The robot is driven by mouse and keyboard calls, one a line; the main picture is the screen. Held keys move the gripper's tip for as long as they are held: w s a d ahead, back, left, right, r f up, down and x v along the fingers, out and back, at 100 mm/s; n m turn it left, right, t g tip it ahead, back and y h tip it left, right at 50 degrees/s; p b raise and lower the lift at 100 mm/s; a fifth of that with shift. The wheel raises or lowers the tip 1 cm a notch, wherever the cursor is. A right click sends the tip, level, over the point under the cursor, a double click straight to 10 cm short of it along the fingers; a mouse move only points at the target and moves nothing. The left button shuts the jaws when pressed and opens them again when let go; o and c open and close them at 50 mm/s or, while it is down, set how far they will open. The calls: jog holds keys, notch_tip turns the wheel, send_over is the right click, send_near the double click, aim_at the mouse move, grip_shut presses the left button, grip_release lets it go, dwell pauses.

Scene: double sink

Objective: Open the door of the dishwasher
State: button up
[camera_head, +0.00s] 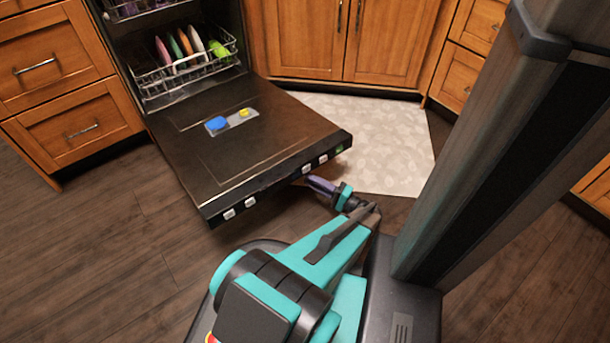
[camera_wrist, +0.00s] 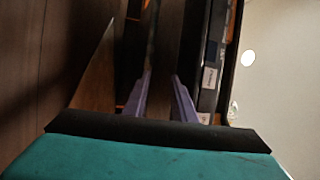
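The dishwasher door (camera_head: 250,150) is folded down and lies almost flat, its dark inner face upward. Its front edge with small pale labels points toward my base. My gripper (camera_head: 318,184), with purple fingers, is low beside the door's front right corner, and its tips are close to or under the edge. In the wrist view the two fingers (camera_wrist: 161,80) stand apart with nothing seen between them. The labelled door edge (camera_wrist: 208,75) is just right of the fingers there. Whether they touch it I cannot tell.
The lower rack (camera_head: 185,70) holds several colourful dishes inside the dishwasher. Wooden drawers (camera_head: 75,125) stand at left and cabinets (camera_head: 345,40) at the back. A pale mat (camera_head: 385,140) lies right of the door. The wooden floor at front left (camera_head: 100,250) is clear.

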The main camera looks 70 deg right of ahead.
jog(key=shift+s+a, duration=0.1)
jog(key=shift+s, duration=0.4)
jog(key=shift+f, duration=0.1)
jog(key=shift+s, duration=0.1)
